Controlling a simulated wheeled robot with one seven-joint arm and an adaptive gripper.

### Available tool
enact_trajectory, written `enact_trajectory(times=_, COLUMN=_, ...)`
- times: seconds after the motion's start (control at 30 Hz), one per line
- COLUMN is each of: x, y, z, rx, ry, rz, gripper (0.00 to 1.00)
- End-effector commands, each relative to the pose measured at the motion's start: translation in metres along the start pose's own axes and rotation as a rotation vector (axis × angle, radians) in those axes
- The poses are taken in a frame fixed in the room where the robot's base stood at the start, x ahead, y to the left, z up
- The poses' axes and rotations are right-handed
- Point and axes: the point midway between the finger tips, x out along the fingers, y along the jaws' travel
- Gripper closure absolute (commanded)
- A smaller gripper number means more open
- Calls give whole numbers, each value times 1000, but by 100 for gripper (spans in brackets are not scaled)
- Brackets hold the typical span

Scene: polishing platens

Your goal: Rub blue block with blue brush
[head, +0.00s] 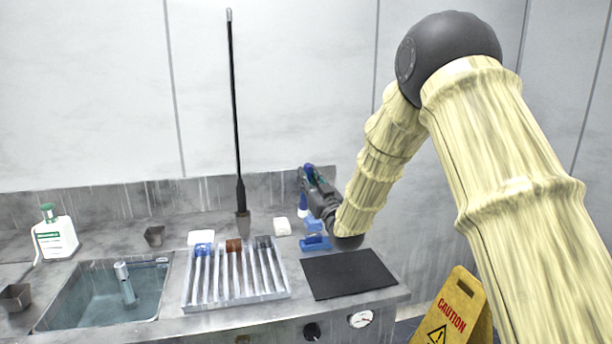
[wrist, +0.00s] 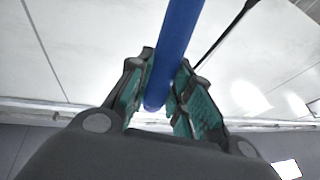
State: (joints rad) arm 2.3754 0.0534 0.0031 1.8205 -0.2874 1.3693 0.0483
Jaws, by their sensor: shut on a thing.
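My gripper (head: 309,183) is raised over the back of the counter, right of centre in the head view. It is shut on a blue rod-like handle, probably the blue brush (wrist: 177,45), which sits between the teal finger pads (wrist: 168,80) in the wrist view. In the head view blue parts of it show above and below my fingers; its bristles cannot be made out. A blue block-like piece (head: 315,242) lies on the counter below my gripper, with a smaller blue piece (head: 313,224) just behind it. I cannot tell which is the block.
A tray (head: 287,293) of several brushes with blue, brown and dark ends lies left of a black mat (head: 348,282). White pieces (head: 282,227) lie behind. A tall black rod (head: 237,120) stands at the back. A sink (head: 100,297) and bottle (head: 56,238) are left.

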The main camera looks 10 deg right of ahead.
Motion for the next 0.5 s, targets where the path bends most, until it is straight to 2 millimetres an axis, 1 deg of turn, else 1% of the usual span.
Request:
enact_trajectory(times=0.03, x=-2, y=1, z=6, rx=0, ry=-1, rz=2, gripper=100)
enact_trajectory(times=0.5, x=-19, y=4, z=44, rx=-2, ry=-2, rz=7, gripper=100)
